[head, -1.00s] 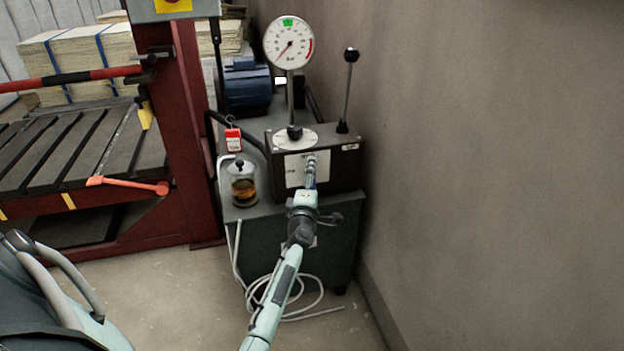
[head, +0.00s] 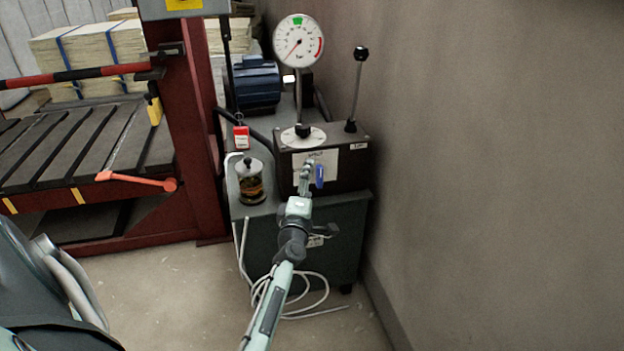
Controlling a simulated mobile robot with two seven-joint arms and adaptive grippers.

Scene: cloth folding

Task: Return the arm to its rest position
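One of my arms, which I take to be the right, reaches up from the bottom middle. Its gripper (head: 307,172) is in front of the dark control box (head: 348,160), just left of a small blue handle (head: 320,176) on the box's front. A narrow gap seems to show between gripper and handle; contact cannot be ruled out. The fingers are seen from behind and small, so their opening is unclear. No other gripper is in view.
A pressure gauge (head: 298,41) and an upright black-knobbed lever (head: 357,90) rise above the box. A glass jar (head: 250,185) stands left of the arm. A red press frame (head: 190,130) stands left, a bare wall (head: 500,180) right. A white hose (head: 310,300) lies on the floor.

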